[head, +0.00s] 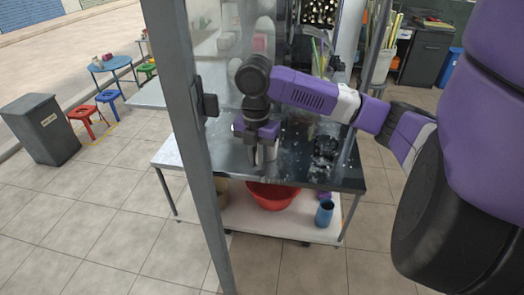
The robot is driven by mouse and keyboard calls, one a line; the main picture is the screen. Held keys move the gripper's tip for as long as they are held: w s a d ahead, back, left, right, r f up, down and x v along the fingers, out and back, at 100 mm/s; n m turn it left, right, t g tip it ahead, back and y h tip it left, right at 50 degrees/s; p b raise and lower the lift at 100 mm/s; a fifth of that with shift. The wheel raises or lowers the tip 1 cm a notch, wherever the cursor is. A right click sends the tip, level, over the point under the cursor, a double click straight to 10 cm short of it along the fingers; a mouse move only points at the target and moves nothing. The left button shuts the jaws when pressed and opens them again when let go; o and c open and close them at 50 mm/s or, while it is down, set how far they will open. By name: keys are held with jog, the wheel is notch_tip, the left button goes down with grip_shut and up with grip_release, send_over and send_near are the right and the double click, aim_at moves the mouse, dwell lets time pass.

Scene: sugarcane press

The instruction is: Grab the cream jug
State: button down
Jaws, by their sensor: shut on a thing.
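My gripper (264,152) points down over the front part of the dark metal counter (335,178), behind the grey post. It is shut on a small pale grey thing, taken to be the cream jug (268,154). Only a little of it shows between and below the fingers. Its handle and spout cannot be made out. It is low over the counter top, and I cannot tell whether it touches it.
A grey upright post (203,175) stands close to the left of my gripper. Below the counter, a white shelf (265,222) holds a red basin (272,195) and a blue cup (325,212). Dark items (325,150) sit on the counter to the right.

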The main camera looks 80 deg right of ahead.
jog(key=shift+r, duration=0.25)
dwell(0.6)
notch_tip(320, 180, up, 19)
jog(key=shift+r, duration=0.2)
dwell(1.2)
jog(key=shift+r, duration=0.1)
dwell(0.6)
